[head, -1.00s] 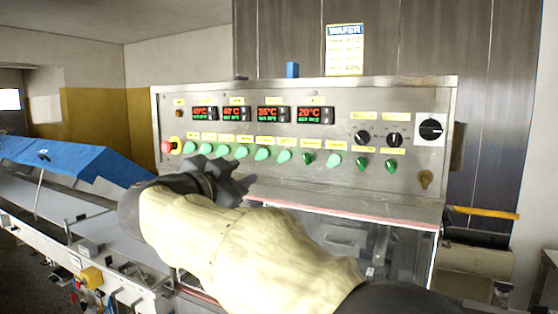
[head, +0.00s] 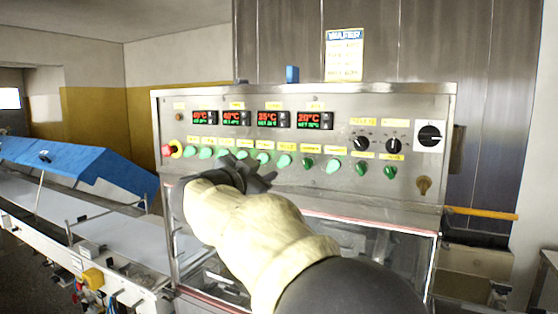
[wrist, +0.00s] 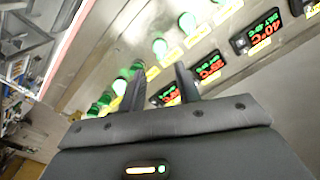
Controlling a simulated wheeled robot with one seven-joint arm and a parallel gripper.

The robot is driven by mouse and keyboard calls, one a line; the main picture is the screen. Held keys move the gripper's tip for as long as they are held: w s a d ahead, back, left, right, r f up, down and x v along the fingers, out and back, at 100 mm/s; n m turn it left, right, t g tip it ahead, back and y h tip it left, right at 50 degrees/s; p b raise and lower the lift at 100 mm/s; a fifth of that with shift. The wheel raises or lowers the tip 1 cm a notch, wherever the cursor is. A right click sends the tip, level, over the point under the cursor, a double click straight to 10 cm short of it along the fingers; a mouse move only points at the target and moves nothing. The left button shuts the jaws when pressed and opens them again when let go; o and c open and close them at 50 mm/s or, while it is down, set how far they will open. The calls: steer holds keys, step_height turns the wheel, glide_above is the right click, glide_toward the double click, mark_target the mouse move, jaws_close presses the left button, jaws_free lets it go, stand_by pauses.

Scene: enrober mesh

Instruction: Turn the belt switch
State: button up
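The steel control panel (head: 400,110) carries a row of green switches (head: 284,161) under yellow labels. The labels are too small to read, so I cannot tell which one is the belt switch. My gripper (head: 252,172) is in front of the panel, just below the middle-left of this row, and partly covers it. In the wrist view my gripper (wrist: 160,70) has its two dark fingers apart with nothing between them. One green switch (wrist: 160,47) lies beyond the fingertips, and another (wrist: 121,85) is beside the left finger. Contact with any switch is not visible.
Red-green temperature displays (head: 267,119) sit above the row. A red emergency button (head: 167,150) is at its left end. Black knobs (head: 361,144) and a large rotary switch (head: 430,134) are at the right. A clear-fronted housing (head: 360,250) is below; a conveyor with a blue cover (head: 75,165) stands left.

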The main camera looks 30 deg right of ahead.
mark_target(281, 162)
steer(key=p+x, duration=0.1)
steer(key=x, duration=0.8)
steer(key=shift+p, duration=0.4)
jaws_close()
